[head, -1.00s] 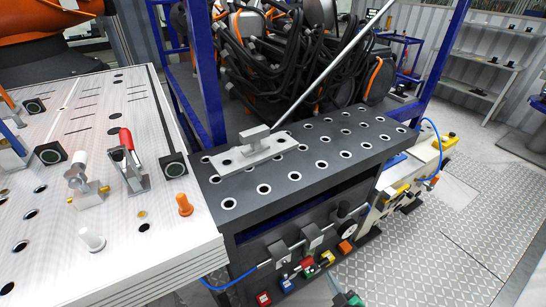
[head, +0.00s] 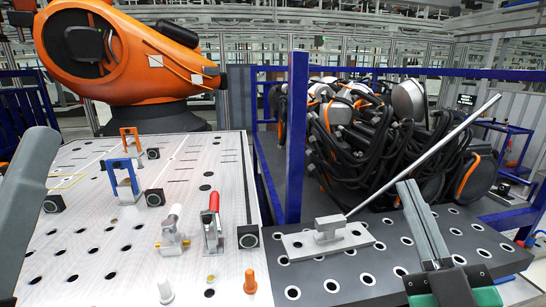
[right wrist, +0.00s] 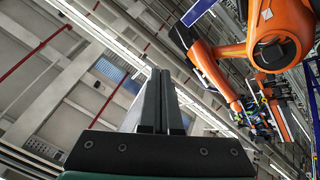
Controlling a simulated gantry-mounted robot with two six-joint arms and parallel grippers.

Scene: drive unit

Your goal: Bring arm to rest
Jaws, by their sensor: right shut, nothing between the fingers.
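My right gripper (head: 412,188) is at the lower right of the head view, in front of the dark perforated table (head: 365,270). Its two grey fingers point up and lie together, with nothing between them. In the right wrist view the shut fingers (right wrist: 160,75) point up toward the ceiling. A smooth grey bar-like part (head: 30,200) stands at the left edge of the head view; I cannot tell which part it is. My left gripper is not in view.
A grey metal fixture plate (head: 325,240) with a slanting rod (head: 425,155) sits on the dark table, left of my right gripper. A white perforated table (head: 110,245) carries clamps and pegs. An orange robot (head: 125,50) stands behind; it also shows in the wrist view (right wrist: 275,35).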

